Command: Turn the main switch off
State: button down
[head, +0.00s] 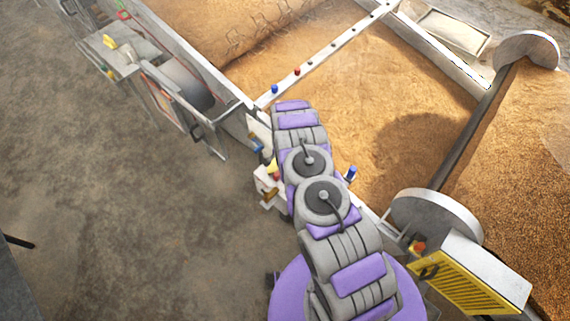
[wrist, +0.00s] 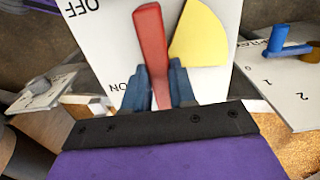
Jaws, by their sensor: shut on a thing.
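The main switch is a red lever (wrist: 151,40) on a white panel (wrist: 110,40) in the wrist view. The panel has "OFF" at its upper left and "ON" lower down on the left, both printed upside down in this picture. A yellow wedge (wrist: 200,35) lies just right of the lever. The lever points up in the picture, leaning slightly left. My gripper (wrist: 157,80) has its dark blue fingers shut on the lower part of the lever. The lever's base is hidden behind the gripper. In the head view my arm hides the gripper.
A second white panel (wrist: 285,85) with a blue handle (wrist: 285,42) and numbers stands at right in the wrist view. In the head view, grain bins (head: 350,110) with metal rims lie beyond my arm. A yellow guard (head: 465,285) stands at lower right.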

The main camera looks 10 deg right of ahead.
jog(key=shift+w+r, duration=0.1)
jog(key=shift+w, duration=0.1)
dwell(0.3)
jog(key=c, duration=0.9)
grip_release()
jog(key=shift+s+a, duration=0.1)
notch_tip(320, 180, up, 17)
jog(key=shift+r+p, duration=0.1)
jog(key=shift+p, duration=0.6)
